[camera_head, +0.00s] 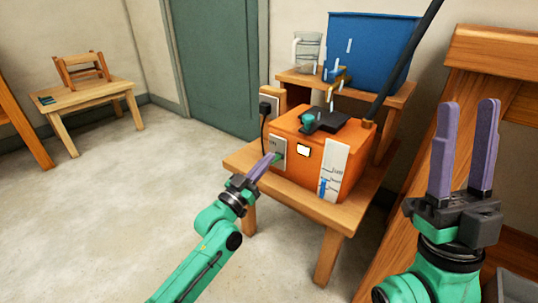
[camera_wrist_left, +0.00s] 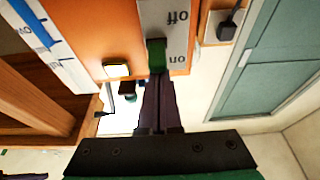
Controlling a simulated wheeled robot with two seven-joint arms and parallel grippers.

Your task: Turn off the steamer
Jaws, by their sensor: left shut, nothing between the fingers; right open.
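The steamer (camera_head: 300,165) is an orange box on a low wooden table, with a lit pale window (camera_head: 303,150) on its front. A grey switch plate (camera_head: 279,147) is on its left part; in the left wrist view the plate (camera_wrist_left: 172,15) reads "off" and "on", upside down. The green switch lever (camera_wrist_left: 157,55) is beside the "on" marking. My left gripper (camera_head: 272,158) is shut and empty, its fingertips at the lever; I cannot tell if they touch. My right gripper (camera_head: 468,110) is open and empty, raised at the right.
A blue bin (camera_head: 368,52) and a glass jar (camera_head: 307,52) stand on a raised shelf behind the steamer. White streaks show above the steamer. A dark pipe (camera_head: 405,60) rises from its right. A wooden frame (camera_head: 495,50) is near my right gripper.

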